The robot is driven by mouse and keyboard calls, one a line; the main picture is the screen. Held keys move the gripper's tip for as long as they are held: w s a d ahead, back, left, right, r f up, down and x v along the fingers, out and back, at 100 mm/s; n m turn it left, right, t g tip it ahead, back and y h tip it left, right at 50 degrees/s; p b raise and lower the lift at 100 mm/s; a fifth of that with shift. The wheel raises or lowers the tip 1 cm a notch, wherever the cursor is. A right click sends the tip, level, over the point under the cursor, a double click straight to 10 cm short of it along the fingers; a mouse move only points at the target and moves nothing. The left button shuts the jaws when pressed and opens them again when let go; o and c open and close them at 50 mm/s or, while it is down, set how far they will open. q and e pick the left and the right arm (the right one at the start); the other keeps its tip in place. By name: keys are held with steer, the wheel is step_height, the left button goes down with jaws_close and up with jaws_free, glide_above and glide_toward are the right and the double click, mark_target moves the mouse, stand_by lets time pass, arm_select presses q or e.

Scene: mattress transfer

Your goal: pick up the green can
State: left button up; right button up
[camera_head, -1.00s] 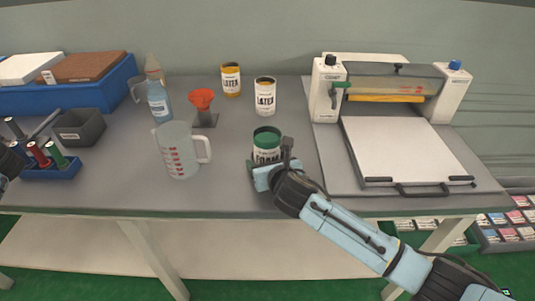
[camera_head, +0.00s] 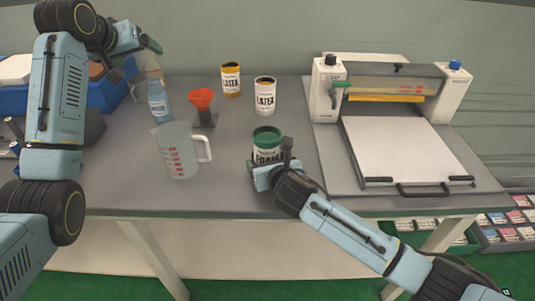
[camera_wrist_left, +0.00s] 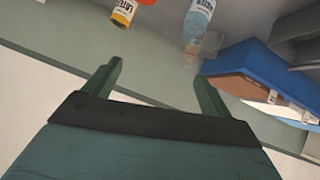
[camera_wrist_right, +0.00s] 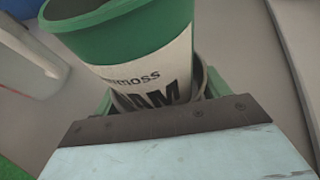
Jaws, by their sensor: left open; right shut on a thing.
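The green can (camera_head: 267,145) with a white label reading "FOAM" stands upright near the front middle of the table. My right gripper (camera_head: 270,172) is shut on the can low on its near side; the can fills the space between the fingers in the right wrist view (camera_wrist_right: 130,50). The lower part of the can is hidden by the gripper. My left gripper (camera_head: 140,48) is raised at the upper left, over the back of the table, open and empty. Its two spread fingers show in the left wrist view (camera_wrist_left: 155,90).
A measuring jug (camera_head: 178,150) stands left of the can. Two latex cans (camera_head: 265,98), an orange funnel (camera_head: 202,100) and a blue bottle (camera_head: 158,103) stand behind. A white press machine (camera_head: 405,150) fills the right side. A blue bin (camera_head: 104,97) is partly behind my left arm.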

arm_select(q)
steer(key=s+d+f+m+g+h, duration=0.1)
steer(key=s+d+f+m+g, duration=0.15)
steer(key=d, duration=0.75)
steer(key=s+d+f+m+g, duration=0.1)
steer(key=s+d+f, duration=0.15)
steer(key=d, duration=0.75)
arm_select(e)
steer(key=shift+r, duration=0.15)
arm_select(q)
steer(key=m+g, duration=0.2)
steer(key=g, duration=0.1)
glide_toward(269, 137)
steer(key=shift+y, duration=0.5)
steer(key=shift+s+d+f+x, duration=0.15)
steer(key=shift+s+x, duration=0.1)
steer(key=shift+x, duration=1.05)
steer(key=shift+s+d+x, duration=0.15)
steer(key=shift+s+x, duration=0.05)
steer(key=shift+x, duration=1.1)
steer(key=shift+s+d+f+x, duration=0.1)
steer(key=shift+s+d+x, duration=0.15)
steer(key=shift+x, duration=1.05)
steer(key=shift+r, duration=0.1)
steer(key=c, duration=1.3)
steer(key=shift+r, duration=0.1)
